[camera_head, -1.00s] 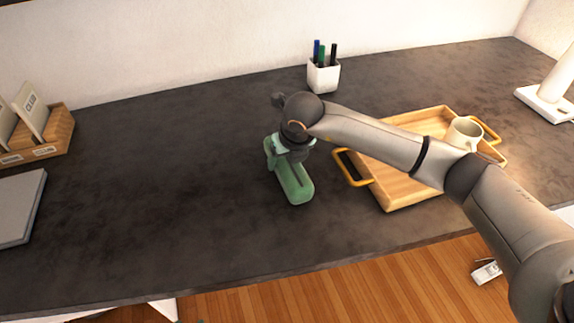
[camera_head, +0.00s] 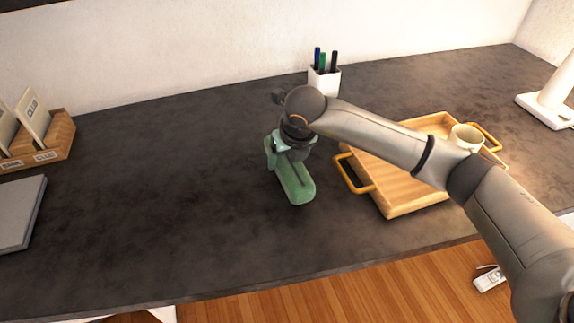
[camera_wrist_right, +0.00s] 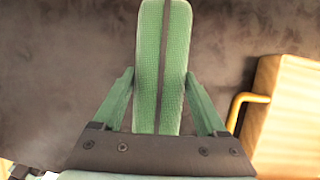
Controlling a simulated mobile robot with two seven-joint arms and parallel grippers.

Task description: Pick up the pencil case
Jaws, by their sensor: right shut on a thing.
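The pencil case (camera_head: 296,186) is a long green case lying on the dark desk (camera_head: 170,190), left of the wooden tray. In the right wrist view the case (camera_wrist_right: 162,60) shows a dark zip line along its middle. My right gripper (camera_head: 288,158) is over the far half of the case, pointing down. In the right wrist view its two green fingers (camera_wrist_right: 161,100) stand on either side of the case and are shut on it. The far end of the case is partly hidden by my wrist. My left gripper is not in view.
A wooden tray (camera_head: 405,200) with yellow handles holds a cream mug (camera_head: 466,138), just right of the case. A white pen cup (camera_head: 325,82) stands behind. A wooden card holder (camera_head: 50,150) and grey laptop-like slab (camera_head: 20,215) are at left. The desk's front middle is clear.

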